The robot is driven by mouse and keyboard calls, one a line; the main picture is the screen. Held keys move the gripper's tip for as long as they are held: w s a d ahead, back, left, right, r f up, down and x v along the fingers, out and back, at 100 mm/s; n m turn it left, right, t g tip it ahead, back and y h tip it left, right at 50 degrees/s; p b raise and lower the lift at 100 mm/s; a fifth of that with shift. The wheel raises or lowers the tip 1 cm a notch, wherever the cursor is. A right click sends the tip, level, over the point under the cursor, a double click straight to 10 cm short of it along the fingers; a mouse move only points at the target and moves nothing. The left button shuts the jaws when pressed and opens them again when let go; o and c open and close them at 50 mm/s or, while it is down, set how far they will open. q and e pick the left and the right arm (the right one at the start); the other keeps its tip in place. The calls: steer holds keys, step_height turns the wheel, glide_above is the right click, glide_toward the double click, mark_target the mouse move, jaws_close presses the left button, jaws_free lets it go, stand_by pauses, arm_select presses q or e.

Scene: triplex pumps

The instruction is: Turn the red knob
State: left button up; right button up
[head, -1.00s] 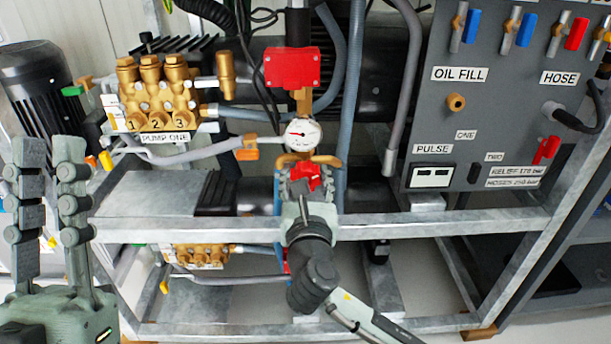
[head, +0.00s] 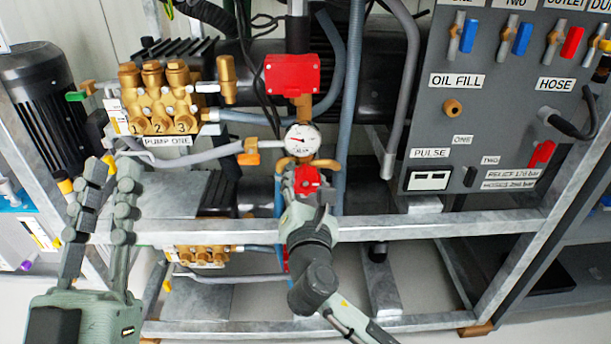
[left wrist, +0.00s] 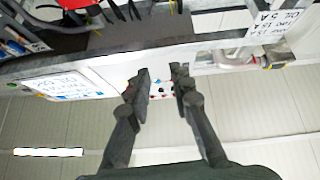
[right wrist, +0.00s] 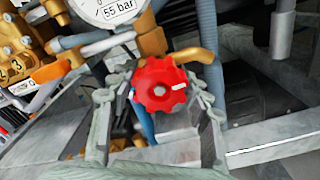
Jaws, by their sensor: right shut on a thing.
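The red knob (head: 307,179) sits on brass pipework just below a round white gauge (head: 303,140). In the right wrist view the red knob (right wrist: 160,86) faces the camera, with a white mark pointing right, and the gauge (right wrist: 110,8) reads 55 bar. My right gripper (head: 306,187) is at the knob, its fingers on both sides of it; in the right wrist view the right gripper (right wrist: 160,95) is shut on it. My left gripper (head: 113,172) is raised at the left, its two fingers apart and empty. The left wrist view shows the left gripper (left wrist: 160,80) open with nothing between the fingers.
A red box (head: 292,74) is above the gauge. Pump one (head: 160,100) has brass caps at the left. A grey panel (head: 470,130) with coloured valve levers stands at the right. A metal frame rail (head: 420,228) runs across below the knob.

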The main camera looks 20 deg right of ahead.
arm_select(q)
steer(key=shift+w+d+f+g, duration=0.15)
steer(key=shift+w+f+g, duration=0.05)
steer(key=shift+f+g, duration=0.1)
arm_select(e)
steer(key=shift+m, duration=1.1)
steer(key=o, duration=1.2)
steer(key=v, duration=1.2)
